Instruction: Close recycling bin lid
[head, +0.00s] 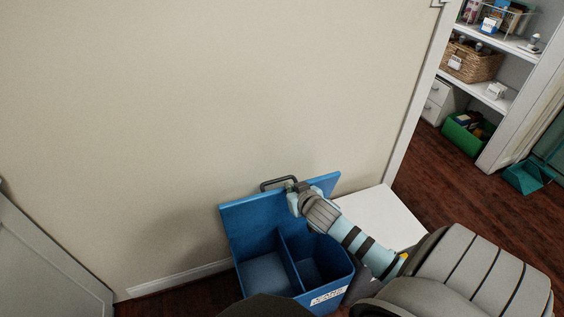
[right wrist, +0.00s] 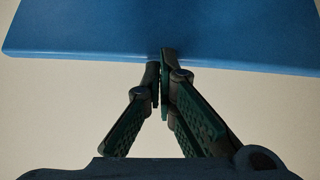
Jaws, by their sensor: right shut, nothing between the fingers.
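The blue recycling bin (head: 334,272) stands on the floor by the wall, with two compartments inside and a white label on its front. Its blue lid (head: 240,220) is open, standing up at the back against the wall side. My left gripper is not in view.
A white box or low surface (head: 385,215) stands right of the bin. The beige wall (head: 200,100) is close behind. A doorway at the right opens to shelves with a wicker basket (head: 470,62) and a green bin (head: 467,135). A grey panel (head: 40,265) stands at the left.

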